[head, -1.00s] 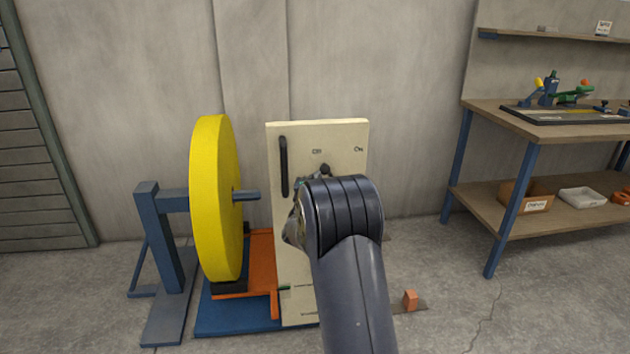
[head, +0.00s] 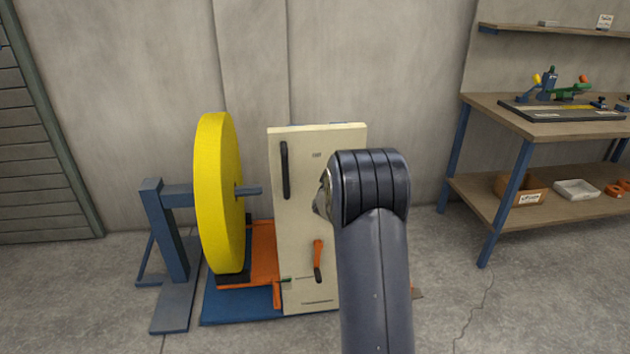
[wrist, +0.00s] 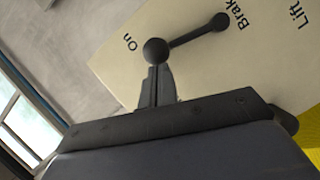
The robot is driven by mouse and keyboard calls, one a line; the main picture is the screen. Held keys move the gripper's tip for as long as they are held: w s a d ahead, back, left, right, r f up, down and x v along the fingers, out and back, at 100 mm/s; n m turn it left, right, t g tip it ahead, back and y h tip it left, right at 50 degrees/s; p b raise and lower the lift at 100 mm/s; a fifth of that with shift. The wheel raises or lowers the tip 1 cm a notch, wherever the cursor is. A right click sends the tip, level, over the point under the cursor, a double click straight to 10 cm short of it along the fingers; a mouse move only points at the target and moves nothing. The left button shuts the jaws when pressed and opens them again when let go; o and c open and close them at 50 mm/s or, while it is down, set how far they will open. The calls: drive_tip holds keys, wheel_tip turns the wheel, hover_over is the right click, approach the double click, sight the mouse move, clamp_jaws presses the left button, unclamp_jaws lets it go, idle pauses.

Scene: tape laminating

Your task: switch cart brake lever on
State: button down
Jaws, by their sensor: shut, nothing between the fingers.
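The cream cart panel (head: 300,220) stands upright beside the yellow roll. In the wrist view, the brake lever (wrist: 190,37) is a dark bar running from a round pivot near the "Brak…" lettering to a ball knob (wrist: 155,51). The knob lies close to the "On" label (wrist: 130,42). My gripper (wrist: 155,72) is shut and empty, its fingertips right at the knob; I cannot tell whether they touch it. In the head view my arm hides the brake lever, the gripper's fingertips and the "On" label.
The yellow roll (head: 220,195) sits on a blue stand at left. A workbench (head: 540,115) with tools stands at right. Bare floor lies between cart and bench.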

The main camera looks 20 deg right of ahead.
drive_tip(key=shift+s+d+f+m+y+b, duration=0.1)
drive_tip(key=shift+s+d+m+y, duration=0.1)
drive_tip(key=shift+d+m, duration=0.3)
drive_tip(key=shift+s+d+f+m+y+b, duration=0.1)
drive_tip(key=shift+s+d+m+y, duration=0.15)
drive_tip(key=shift+d, duration=0.45)
drive_tip(key=shift+s+d+f+m+y+b, duration=0.1)
drive_tip(key=shift+d+m+y, duration=0.05)
drive_tip(key=shift+d+m, duration=0.4)
drive_tip(key=shift+d, duration=0.1)
drive_tip(key=shift+r, duration=0.1)
